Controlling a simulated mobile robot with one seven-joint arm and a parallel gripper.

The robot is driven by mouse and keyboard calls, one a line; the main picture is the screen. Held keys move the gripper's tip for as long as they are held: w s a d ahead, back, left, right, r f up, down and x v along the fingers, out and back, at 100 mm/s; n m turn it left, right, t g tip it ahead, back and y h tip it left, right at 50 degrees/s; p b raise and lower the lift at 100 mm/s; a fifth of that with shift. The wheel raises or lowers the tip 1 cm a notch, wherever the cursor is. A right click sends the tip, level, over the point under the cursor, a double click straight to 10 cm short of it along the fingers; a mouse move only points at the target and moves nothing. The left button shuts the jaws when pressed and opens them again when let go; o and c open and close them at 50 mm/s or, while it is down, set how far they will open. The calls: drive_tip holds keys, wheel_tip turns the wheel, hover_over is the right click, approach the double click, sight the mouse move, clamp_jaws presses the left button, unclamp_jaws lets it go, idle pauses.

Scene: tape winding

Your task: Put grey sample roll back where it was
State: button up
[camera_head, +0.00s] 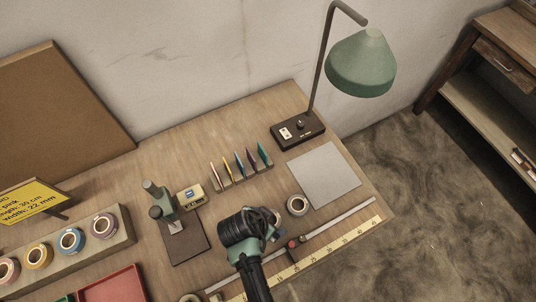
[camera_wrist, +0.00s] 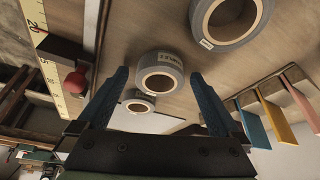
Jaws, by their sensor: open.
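A grey roll with a pale label (camera_wrist: 161,58) stands out between the two blue fingertips of my gripper (camera_wrist: 160,76) in the wrist view. The fingers are apart, with a small gap at each side of the roll. A second grey labelled roll (camera_wrist: 243,36) is at the top of that view, and a smaller-looking pale roll (camera_wrist: 138,106) shows below. In the head view my gripper (camera_head: 272,226) is over the front right of the table. One grey roll (camera_head: 290,205) lies just right of it, and another (camera_head: 190,298) is partly cut off at the bottom edge. My gripper hides the table below it.
A grey mat (camera_head: 325,175) lies right of the gripper. A yellow ruler (camera_head: 345,234) with a red-knobbed slider (camera_head: 293,243) runs along the front. Coloured cards (camera_head: 241,164) stand behind. A tape dispenser (camera_head: 168,210) and a rack of coloured tapes (camera_head: 124,222) are left. A lamp (camera_head: 352,80) stands behind.

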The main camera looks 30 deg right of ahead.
drive_tip(key=shift+r, duration=0.3)
drive_tip(key=v, duration=1.2)
drive_tip(key=w+a+r+n+t, duration=0.1)
drive_tip(key=w+r+n+t, duration=0.5)
drive_tip(key=w+r, duration=1.05)
drive_tip(key=w+a+r+t+y, duration=0.15)
drive_tip(key=r+t, duration=0.25)
drive_tip(key=r, duration=0.5)
drive_tip(key=w+a+r+t, duration=0.1)
drive_tip(key=w+r+t, duration=0.25)
drive_tip(key=r, duration=0.55)
drive_tip(key=s+a+r+n+t, duration=0.1)
drive_tip(key=s+r+t, duration=0.3)
drive_tip(key=r, duration=0.7)
drive_tip(key=s+r+n+t+y, duration=0.1)
drive_tip(key=s+r+n+t, duration=0.2)
drive_tip(key=r, duration=0.7)
drive_tip(key=s+a+r+n+t+y, duration=0.1)
drive_tip(key=s+r+n+t, duration=0.2)
drive_tip(key=r, duration=0.8)
drive_tip(key=s+t, duration=0.2)
drive_tip(key=s, duration=0.1)
drive_tip(key=shift+s+a+r, duration=0.3)
drive_tip(key=shift+s+r, duration=0.05)
drive_tip(key=shift+s, duration=0.05)
drive_tip(key=shift+y, duration=0.25)
